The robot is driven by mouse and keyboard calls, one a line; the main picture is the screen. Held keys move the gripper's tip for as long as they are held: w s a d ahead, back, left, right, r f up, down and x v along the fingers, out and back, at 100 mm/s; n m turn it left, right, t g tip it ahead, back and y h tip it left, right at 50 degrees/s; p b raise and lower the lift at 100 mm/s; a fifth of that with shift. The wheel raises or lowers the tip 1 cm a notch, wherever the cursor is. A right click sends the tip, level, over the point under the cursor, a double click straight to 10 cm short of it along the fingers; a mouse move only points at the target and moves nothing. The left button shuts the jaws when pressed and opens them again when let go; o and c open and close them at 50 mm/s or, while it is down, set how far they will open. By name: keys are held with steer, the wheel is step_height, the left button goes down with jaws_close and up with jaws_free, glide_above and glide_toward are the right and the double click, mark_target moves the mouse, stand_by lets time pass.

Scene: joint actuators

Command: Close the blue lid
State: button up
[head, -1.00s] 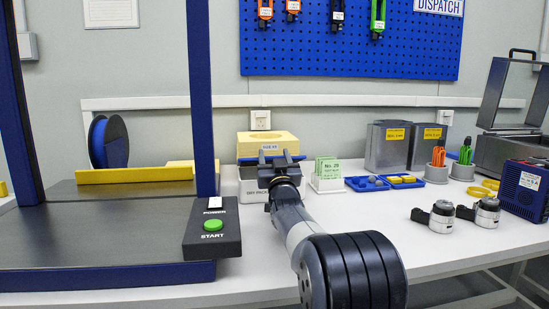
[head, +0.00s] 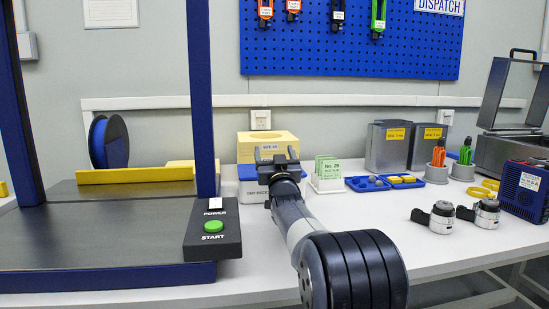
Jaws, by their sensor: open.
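The blue lid (head: 246,173) shows as a blue band along the top of the white dry-pack box (head: 252,194), left of my wrist. It looks flat and level there. The middle and right of the lid and box are hidden behind my gripper and wrist, so I cannot tell whether it is fully seated. My gripper (head: 276,154) is open and empty, with its two fingers apart. In the picture it stands over the right part of the box; the gap to the lid cannot be judged.
A yellow box (head: 262,140) stands behind the white box. A green card holder (head: 327,175) and blue tray (head: 374,183) are to the right. The machine's blue post (head: 203,100) and start button panel (head: 212,236) are close on the left. The front tabletop is clear.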

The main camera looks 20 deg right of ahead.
step_height(320, 180, up, 9)
steer(key=p, duration=0.3)
steer(key=shift+f, duration=0.15)
steer(key=shift+f, duration=0.1)
step_height(320, 180, down, 10)
steer(key=b, duration=0.4)
steer(key=shift+r, duration=0.4)
steer(key=shift+w+r, duration=0.15)
